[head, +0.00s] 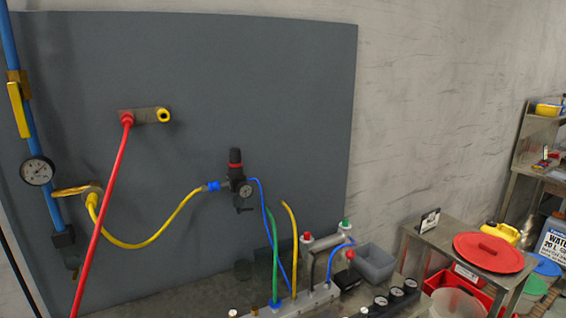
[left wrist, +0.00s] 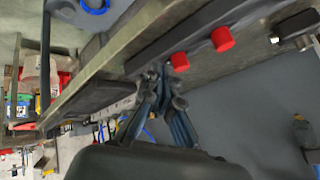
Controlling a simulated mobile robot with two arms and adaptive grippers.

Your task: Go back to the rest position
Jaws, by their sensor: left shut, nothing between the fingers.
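My left gripper (left wrist: 166,75) shows in the left wrist view. Its two dark fingers come together at the tips, with nothing between them. The fingertips appear close to a dark ledge with two red caps (left wrist: 180,62); I cannot tell whether they touch it. Neither gripper shows in the head view, and my right gripper is in neither view.
In the head view a grey wall panel (head: 290,60) carries a red hose (head: 108,190), a yellow hose (head: 165,225) and a regulator (head: 238,185). Below is a valve manifold (head: 300,301). A steel table (head: 425,245) with a red lid (head: 488,252) stands right.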

